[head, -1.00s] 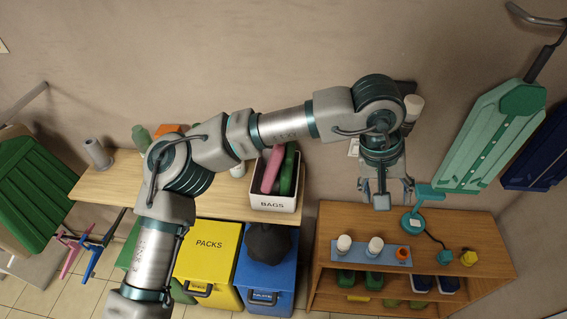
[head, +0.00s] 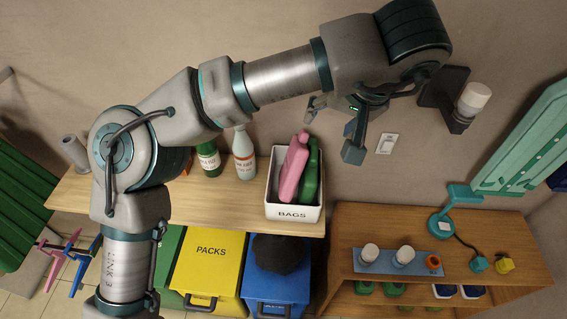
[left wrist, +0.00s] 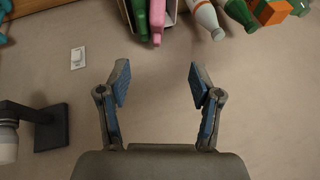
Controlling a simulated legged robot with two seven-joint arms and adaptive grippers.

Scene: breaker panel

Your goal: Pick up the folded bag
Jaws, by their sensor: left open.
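A white box (head: 292,213) labelled BAGS stands on the wooden table. A pink folded item (head: 292,168) and a green one (head: 311,172) stand upright side by side in it; I cannot tell which is the bag meant. Their tops also show at the upper edge of the left wrist view, pink (left wrist: 157,22) and green (left wrist: 139,18). My left gripper (head: 333,130) is open and empty. It is in front of the wall, above and slightly right of the box, apart from both items. My right gripper is in neither view.
Bottles (head: 244,155) stand left of the box. A wall lamp (head: 472,100) and a light switch (head: 387,143) are right of my gripper. A wooden shelf (head: 400,216) holds white jars and a teal lamp. Yellow (head: 216,272) and blue (head: 275,288) bins stand below the table.

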